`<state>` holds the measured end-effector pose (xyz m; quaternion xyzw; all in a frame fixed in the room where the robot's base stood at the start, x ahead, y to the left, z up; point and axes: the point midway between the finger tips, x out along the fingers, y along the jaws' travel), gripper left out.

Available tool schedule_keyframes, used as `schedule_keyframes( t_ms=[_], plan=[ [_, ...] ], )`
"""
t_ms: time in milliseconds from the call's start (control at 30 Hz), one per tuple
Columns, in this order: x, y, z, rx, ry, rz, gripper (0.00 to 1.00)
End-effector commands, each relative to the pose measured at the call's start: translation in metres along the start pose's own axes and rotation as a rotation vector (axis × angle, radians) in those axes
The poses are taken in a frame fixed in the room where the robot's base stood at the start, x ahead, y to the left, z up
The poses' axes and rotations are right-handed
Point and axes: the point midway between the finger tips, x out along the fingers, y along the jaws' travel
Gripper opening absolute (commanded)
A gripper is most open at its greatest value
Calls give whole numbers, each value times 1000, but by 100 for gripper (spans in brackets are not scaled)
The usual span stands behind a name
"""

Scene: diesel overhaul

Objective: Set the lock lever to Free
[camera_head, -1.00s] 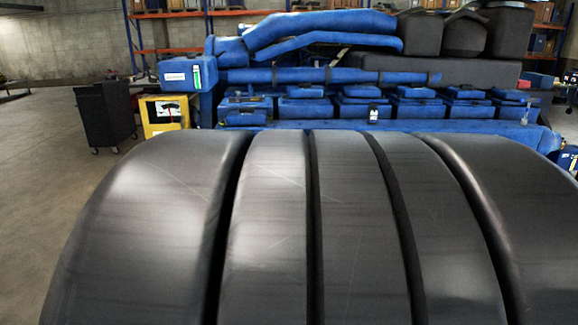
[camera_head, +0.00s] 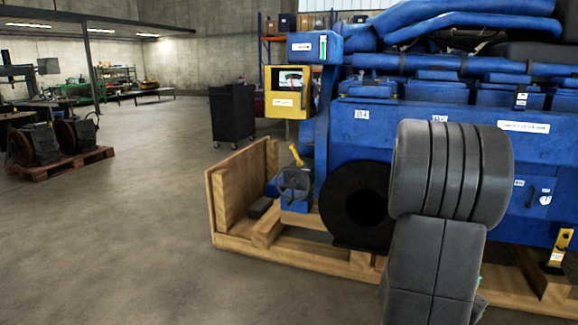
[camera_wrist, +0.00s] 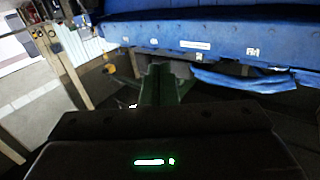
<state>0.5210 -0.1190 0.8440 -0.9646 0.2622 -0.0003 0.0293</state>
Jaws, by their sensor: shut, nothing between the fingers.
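A yellow lever (camera_head: 296,155) stands tilted on a small blue unit with a grey round face (camera_head: 294,183), at the left end of the blue engine (camera_head: 400,130). A second yellow upright piece (camera_head: 556,250) stands at the engine's lower right. I cannot read which of them is the lock lever, or any Free mark. My gripper (camera_wrist: 160,82) shows dark green beyond the dark wrist housing in the wrist view, shut and empty, apart from the engine's blue side (camera_wrist: 200,35). In the head view my arm hides the gripper and part of the engine.
The engine sits on a wooden cradle (camera_head: 225,243) with a raised end board. A loaded pallet (camera_head: 75,165) is at the left. The floor (camera_head: 120,250) between is clear.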

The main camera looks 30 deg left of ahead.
Motion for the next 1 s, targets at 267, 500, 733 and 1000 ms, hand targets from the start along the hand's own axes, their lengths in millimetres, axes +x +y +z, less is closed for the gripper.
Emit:
schedule_keyframes(
  t_ms=[267,500,733,1000],
  plan=[
    [-3,35,72,-77,282,291,0],
    [-20,49,94,-146,425,455,0],
    [-25,52,95,-164,457,491,0],
    [-25,52,94,-163,456,490,0]
  ],
)
